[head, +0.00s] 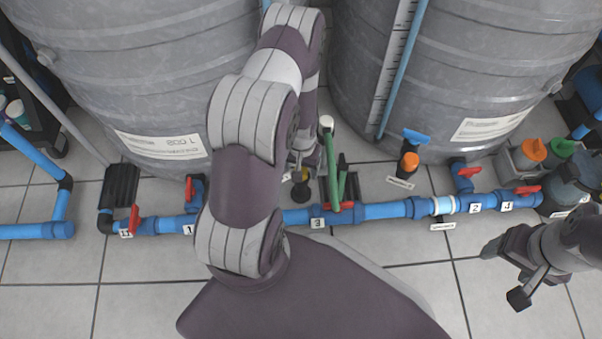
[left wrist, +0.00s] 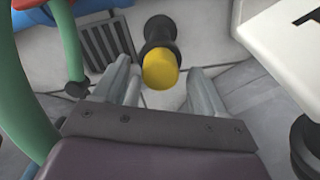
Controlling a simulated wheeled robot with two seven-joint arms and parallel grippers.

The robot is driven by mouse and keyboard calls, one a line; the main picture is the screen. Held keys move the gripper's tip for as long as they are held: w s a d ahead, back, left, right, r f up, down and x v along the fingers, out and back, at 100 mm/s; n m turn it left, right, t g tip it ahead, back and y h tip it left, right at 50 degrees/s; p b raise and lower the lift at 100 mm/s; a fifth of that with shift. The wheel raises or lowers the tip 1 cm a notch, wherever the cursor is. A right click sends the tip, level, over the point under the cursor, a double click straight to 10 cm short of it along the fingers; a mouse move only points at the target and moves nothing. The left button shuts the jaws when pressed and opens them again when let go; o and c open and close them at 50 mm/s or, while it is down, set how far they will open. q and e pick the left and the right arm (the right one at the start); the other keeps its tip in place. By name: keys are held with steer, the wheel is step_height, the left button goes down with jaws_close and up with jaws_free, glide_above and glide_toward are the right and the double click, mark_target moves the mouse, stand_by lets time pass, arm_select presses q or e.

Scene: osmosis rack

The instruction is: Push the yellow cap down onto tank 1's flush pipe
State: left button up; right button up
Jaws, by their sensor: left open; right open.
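The yellow cap (left wrist: 160,70) sits at the end of a short black pipe (left wrist: 161,32) in the left wrist view. I cannot tell how far it is pressed on. In the head view the cap (head: 302,175) shows small beside my left arm, between the two tanks. My left gripper (left wrist: 162,86) is open, one finger on either side of the cap, with a visible gap at each side. In the head view my arm mostly hides this gripper. My right gripper (head: 504,274) is open and empty at the lower right, above the floor.
Two large grey tanks (head: 150,70) (head: 455,75) stand behind. A blue pipe run (head: 380,211) with red valves (head: 134,219) crosses the floor in front. A green hose (head: 331,165) passes close to my left gripper. An orange-capped fitting (head: 409,162) stands to the right.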

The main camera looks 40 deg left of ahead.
mark_target(304, 169)
arm_select(q)
steer(key=c, duration=1.1)
steer(key=r+p, duration=0.4)
steer(key=r, duration=0.1)
steer(key=shift+w+d+r+p, duration=0.2)
steer(key=shift+d+r+p, duration=0.05)
steer(key=shift+d+p, duration=0.15)
steer(key=shift+w+d+r+p, duration=0.85)
steer(key=shift+d+r+p, duration=0.05)
steer(key=shift+d, duration=0.7)
steer(key=shift+w+d+r+p, duration=0.85)
steer(key=shift+d+r, duration=0.1)
steer(key=shift+d, duration=0.65)
steer(key=shift+w+d+r+p, duration=0.8)
steer(key=shift+d+r+p, duration=0.1)
steer(key=shift+d, duration=0.7)
